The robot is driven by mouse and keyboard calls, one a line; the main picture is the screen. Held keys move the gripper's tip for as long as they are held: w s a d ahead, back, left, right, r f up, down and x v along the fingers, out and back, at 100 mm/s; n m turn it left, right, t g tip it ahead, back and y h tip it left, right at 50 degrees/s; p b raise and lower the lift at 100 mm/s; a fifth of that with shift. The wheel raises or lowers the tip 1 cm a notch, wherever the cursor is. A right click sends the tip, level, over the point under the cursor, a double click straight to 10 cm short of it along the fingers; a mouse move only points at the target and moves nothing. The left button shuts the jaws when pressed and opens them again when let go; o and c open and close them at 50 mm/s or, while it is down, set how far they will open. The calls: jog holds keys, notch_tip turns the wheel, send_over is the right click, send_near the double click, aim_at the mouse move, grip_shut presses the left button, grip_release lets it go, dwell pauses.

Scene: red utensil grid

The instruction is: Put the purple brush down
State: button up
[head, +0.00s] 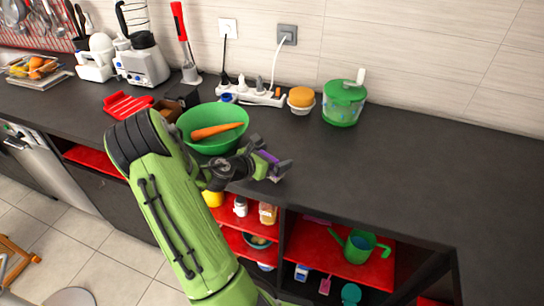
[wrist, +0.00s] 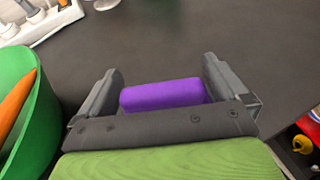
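The purple brush (wrist: 165,95) lies between the two grey fingers of my gripper (wrist: 162,78) in the wrist view, its ends against them. In the head view the purple brush (head: 267,157) shows only in part, at my gripper (head: 280,168) near the counter's front edge. A small pale part shows under the fingers. My gripper is shut on the brush. I cannot tell whether the brush touches the dark counter (head: 400,170).
A green bowl (head: 190,120) with a carrot (head: 216,131) stands left of my gripper. The counter to the right is clear. Red shelves (head: 325,247) lie below.

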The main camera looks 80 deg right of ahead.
jog(key=shift+w+a+r, duration=0.1)
jog(key=shift+r, duration=0.15)
jog(key=w+a+r+m+t+y+p, duration=0.1)
jog(key=w+a+r+m+t+y, duration=0.15)
jog(key=w+a, duration=0.45)
jog(key=w+a+r+m+t+y, duration=0.2)
jog(key=a+r+m+t, duration=0.15)
jog(key=a, duration=0.75)
jog(key=w+a+r+m+t+y+p, duration=0.1)
jog(key=w+a+r+m+t+y, duration=0.15)
jog(key=w+a, duration=0.45)
jog(key=s+a+r+m+t+y, duration=0.1)
jog(key=s+a+r, duration=0.1)
jog(key=a, duration=0.4)
jog(key=s+a+r+m+t+y, duration=0.1)
jog(key=s+a+r+y, duration=0.1)
jog(key=a, duration=0.5)
jog(key=s+a+r+m+t+y, duration=0.1)
jog(key=s+a+r+m+y, duration=0.1)
jog(key=a, duration=0.5)
jog(key=shift+s+r, duration=0.55)
jog(key=shift+s, duration=0.25)
jog(key=shift+r+t, duration=0.1)
jog(key=shift+t, duration=0.15)
jog(key=shift+r+p, duration=0.5)
jog(key=shift+p, duration=0.15)
